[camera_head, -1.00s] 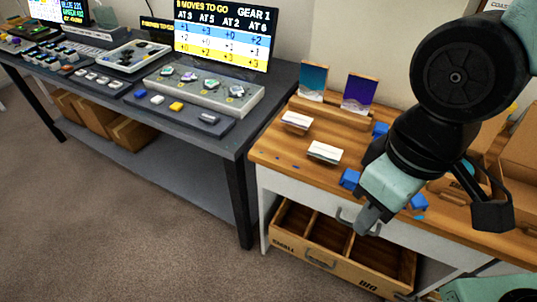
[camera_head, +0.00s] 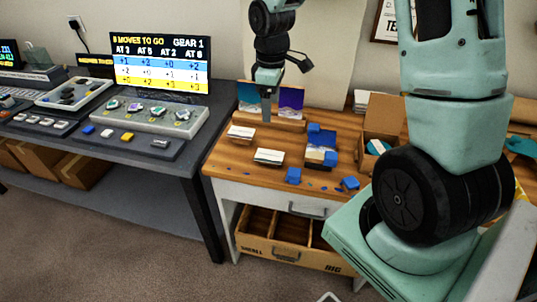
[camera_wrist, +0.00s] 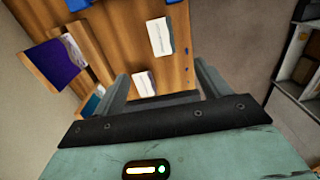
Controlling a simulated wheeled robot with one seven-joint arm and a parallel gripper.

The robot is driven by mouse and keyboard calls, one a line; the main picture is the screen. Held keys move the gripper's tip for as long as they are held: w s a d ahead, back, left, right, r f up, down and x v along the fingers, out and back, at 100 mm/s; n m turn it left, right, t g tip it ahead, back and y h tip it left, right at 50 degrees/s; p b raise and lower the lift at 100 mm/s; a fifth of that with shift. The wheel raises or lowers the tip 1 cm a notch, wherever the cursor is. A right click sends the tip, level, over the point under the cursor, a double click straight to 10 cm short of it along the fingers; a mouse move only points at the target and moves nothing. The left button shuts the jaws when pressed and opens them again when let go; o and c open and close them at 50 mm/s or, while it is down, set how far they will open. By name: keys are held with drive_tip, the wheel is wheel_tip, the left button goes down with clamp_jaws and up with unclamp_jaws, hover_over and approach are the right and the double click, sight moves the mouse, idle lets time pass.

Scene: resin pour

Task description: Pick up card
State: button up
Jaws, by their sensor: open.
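In the head view, a blue-teal card (camera_head: 250,96) and a purple card (camera_head: 291,99) stand upright in a wooden rack (camera_head: 288,123) at the back of the wooden bench. Two white-topped card stacks (camera_head: 241,132) (camera_head: 269,156) lie in front of the rack. My gripper (camera_head: 266,112) points down at the rack, in front of the gap between the standing cards. In the wrist view it is open (camera_wrist: 163,88) with nothing between the fingers. The purple card (camera_wrist: 60,62), part of the teal card (camera_wrist: 90,105) and both white stacks (camera_wrist: 160,36) (camera_wrist: 144,83) show there.
Blue blocks (camera_head: 293,175) and another card (camera_head: 320,156) lie on the bench's right half. An open cardboard box (camera_head: 380,135) stands further right. A divided drawer (camera_head: 292,229) is below. A dark table (camera_head: 150,149) with a screen (camera_head: 160,63) is at left.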

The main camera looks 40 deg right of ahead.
hover_over(269, 156)
drive_tip(key=f, duration=1)
drive_tip(key=shift+d+f, duration=0.25)
drive_tip(key=shift+d, duration=0.05)
drive_tip(key=shift+a+f+p, duration=0.15)
drive_tip(key=shift+f+p, duration=0.25)
drive_tip(key=shift+f, duration=1)
drive_tip(key=shift+a+f+p, duration=0.1)
drive_tip(key=shift+f+p, duration=0.3)
drive_tip(key=shift+f, duration=0.95)
drive_tip(key=c, duration=0.8)
